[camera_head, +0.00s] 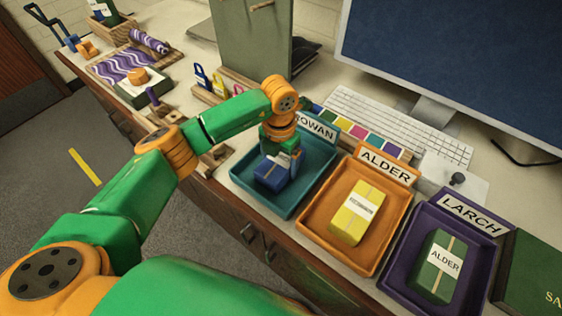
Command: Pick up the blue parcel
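The blue parcel (267,178) lies in the teal tray (246,185) labelled ROWAN, with a pale label partly showing on its top. My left gripper (284,164) points down into this tray from above, right at the parcel. It covers the parcel's far right part. The fingertips are small and partly hidden, so I cannot tell whether they are closed on the parcel or only beside it. The parcel appears to be down in the tray. My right gripper is not in view.
An orange tray (314,225) labelled ALDER holds a yellow parcel (357,213). A purple tray (398,270) labelled LARCH holds a green parcel (437,266) labelled ALDER. A keyboard (390,122) and monitor (460,60) stand behind. A grey-green panel (250,45) rises behind my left arm.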

